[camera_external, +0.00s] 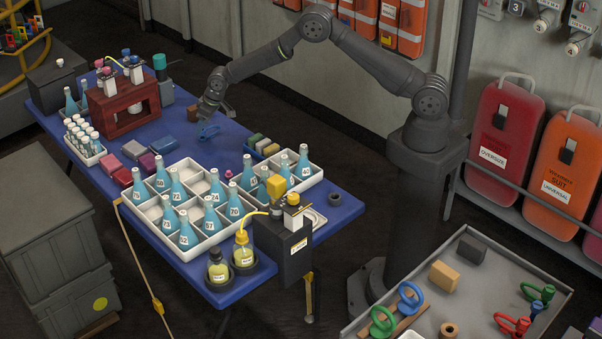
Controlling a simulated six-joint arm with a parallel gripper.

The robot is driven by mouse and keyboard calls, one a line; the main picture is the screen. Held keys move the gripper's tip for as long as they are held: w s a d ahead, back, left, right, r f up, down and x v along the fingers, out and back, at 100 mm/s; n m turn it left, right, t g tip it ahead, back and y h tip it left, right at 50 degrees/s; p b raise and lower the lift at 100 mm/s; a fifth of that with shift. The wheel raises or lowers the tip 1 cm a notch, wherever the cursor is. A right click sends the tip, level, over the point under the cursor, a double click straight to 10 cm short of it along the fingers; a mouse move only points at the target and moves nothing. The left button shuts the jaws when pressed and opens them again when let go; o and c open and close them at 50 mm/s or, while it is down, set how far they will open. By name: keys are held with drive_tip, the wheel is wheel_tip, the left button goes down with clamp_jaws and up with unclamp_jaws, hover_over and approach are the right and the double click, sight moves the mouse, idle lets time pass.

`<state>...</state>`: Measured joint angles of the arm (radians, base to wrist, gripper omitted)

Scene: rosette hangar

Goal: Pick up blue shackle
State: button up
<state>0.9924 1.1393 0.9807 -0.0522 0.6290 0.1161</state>
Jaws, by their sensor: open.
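Another blue loop-shaped piece (411,299) stands in the grey tray at the lower right, far from my gripper.
Coloured blocks (263,145) lie to the right. White divided trays (187,247) with several numbered blue bottles fill the table's front. A dark red rack (124,106) stands left. The grey tray (462,236) holds other loops and blocks.

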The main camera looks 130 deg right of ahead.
sight(199, 137)
drive_tip(key=x, duration=0.5)
drive_tip(key=shift+c, duration=0.4)
drive_tip(key=shift+r, duration=0.1)
clamp_jaws()
